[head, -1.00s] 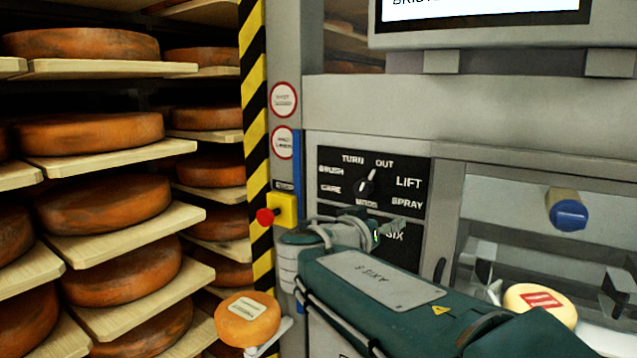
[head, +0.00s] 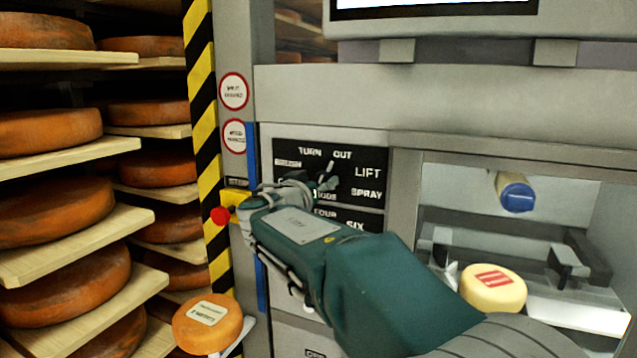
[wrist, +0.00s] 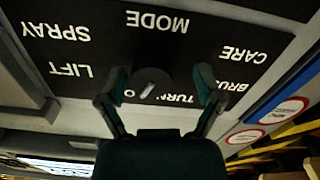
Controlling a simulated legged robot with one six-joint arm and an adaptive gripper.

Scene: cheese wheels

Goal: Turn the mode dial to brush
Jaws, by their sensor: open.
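The mode dial (head: 328,178) is a dark round knob with a white pointer line on a black panel (head: 370,148). Its pointer is tilted up and right, toward OUT. The BRUSH label (head: 288,164) is at the panel's upper left. In the wrist view the panel appears upside down, with the dial (wrist: 152,82) in the middle and BRUSH (wrist: 237,88) at the right. My gripper (wrist: 158,88) is open, its fingers on either side of the dial with visible gaps. In the head view my gripper (head: 318,188) covers the panel's lower left, including the CARE label.
A red button (head: 220,215) on a yellow box is left of my gripper. Shelves of orange cheese wheels (head: 60,210) stand at the left. One labelled wheel (head: 208,325) is at the lower front. A pale wheel (head: 493,288) sits in the machine bay at right, below a blue-ended roller (head: 515,195).

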